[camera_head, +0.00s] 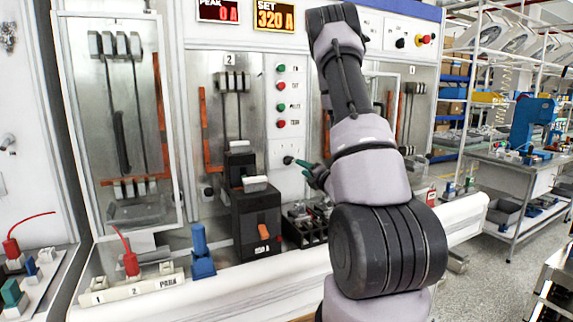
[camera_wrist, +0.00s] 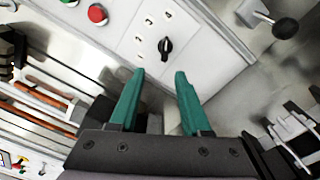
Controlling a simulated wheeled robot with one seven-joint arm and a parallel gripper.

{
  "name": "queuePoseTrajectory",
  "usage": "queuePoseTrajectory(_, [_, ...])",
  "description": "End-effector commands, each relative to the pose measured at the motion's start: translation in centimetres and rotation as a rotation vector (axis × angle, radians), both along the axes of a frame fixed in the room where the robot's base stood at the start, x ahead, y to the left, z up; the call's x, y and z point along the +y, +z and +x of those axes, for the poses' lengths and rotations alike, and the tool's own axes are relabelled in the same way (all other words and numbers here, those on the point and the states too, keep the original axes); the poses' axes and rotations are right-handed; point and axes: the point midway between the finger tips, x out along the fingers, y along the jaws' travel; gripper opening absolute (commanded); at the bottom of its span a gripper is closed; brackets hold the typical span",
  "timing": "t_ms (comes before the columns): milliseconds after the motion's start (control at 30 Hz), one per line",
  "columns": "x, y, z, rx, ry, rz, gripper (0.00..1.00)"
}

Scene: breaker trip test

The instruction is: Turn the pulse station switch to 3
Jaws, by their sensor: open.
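The pulse station switch (camera_wrist: 165,46) is a small black rotary knob on a white panel (camera_wrist: 205,35), with several printed position numbers beside it. Which number it points to is too small to tell for sure. In the head view the knob (camera_head: 288,160) shows at the bottom of the button panel. My gripper (camera_wrist: 159,75) has teal fingers. It is open and empty, with its tips just short of the knob and apart from it in the wrist picture. In the head view my gripper (camera_head: 303,164) is right beside the knob, on its right.
Green and red buttons (camera_head: 281,86) run up the panel above the switch. A black breaker (camera_head: 257,222) with an orange part stands below left. A blue clamp-like block (camera_head: 202,253) stands farther left. A black-knobbed lever (camera_wrist: 284,28) sticks out at the right in the wrist view.

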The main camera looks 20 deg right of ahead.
Motion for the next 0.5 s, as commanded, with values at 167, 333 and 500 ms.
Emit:
queuePoseTrajectory(167, [-0.9, -0.5, 0.9, 0.002, -0.033, 0.012, 0.47])
queuePoseTrajectory(333, [-0.7, -0.5, 3.8, 0.002, -0.03, 0.009, 0.47])
queuePoseTrajectory(500, [-0.5, -0.5, 7.1, 0.001, -0.028, 0.009, 0.47])
